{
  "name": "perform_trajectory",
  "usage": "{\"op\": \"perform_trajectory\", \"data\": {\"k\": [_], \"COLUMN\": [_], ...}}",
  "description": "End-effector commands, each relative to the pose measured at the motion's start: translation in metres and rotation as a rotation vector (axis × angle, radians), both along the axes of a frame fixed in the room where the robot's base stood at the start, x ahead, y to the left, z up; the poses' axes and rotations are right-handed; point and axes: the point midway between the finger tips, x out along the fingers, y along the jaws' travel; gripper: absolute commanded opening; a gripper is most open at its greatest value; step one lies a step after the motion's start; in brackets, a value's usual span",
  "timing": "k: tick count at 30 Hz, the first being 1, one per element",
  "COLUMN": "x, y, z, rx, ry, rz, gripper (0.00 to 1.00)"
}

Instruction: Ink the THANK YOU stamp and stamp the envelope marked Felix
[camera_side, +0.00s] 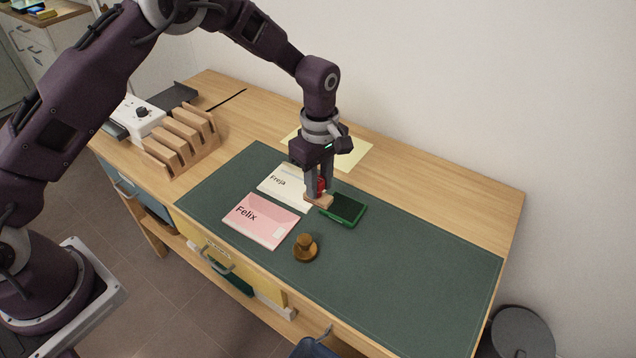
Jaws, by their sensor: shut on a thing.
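My gripper (319,190) is shut on a stamp (318,201) with a red handle and a pale wooden base. The stamp is just left of the green ink pad (343,209), above or near the mat; I cannot tell whether it touches anything. Its wording and underside are hidden. The ink pad is open, with a dark pad surface in a green case. The pink envelope marked Felix (257,228) lies flat on the mat, left of and nearer than the gripper. A white envelope marked Freja (279,184) lies behind it, partly hidden by the gripper.
A round brown wooden stamp-like object (305,248) stands on the green desk mat (410,270), right of the Felix envelope. A wooden slotted rack (182,142) and a white device (140,113) are at the left. Yellow paper (354,155) lies behind. The mat's right side is clear.

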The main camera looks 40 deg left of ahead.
Motion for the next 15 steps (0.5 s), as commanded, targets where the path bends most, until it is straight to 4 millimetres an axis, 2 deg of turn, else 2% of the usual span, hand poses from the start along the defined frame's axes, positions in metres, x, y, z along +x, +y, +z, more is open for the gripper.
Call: {"op": "perform_trajectory", "data": {"k": [4,7,10,15], "x": [0.038,0.062,0.076,0.080], "y": [0.007,-0.002,-0.014,-0.022], "z": [-0.013,-0.015,-0.014,-0.022], "rx": [0.018,0.013,0.006,-0.003], "ry": [0.014,0.007,-0.001,-0.005], "rz": [0.057,0.044,0.006,-0.019], "gripper": [0.00,0.00,0.00,0.00]}}
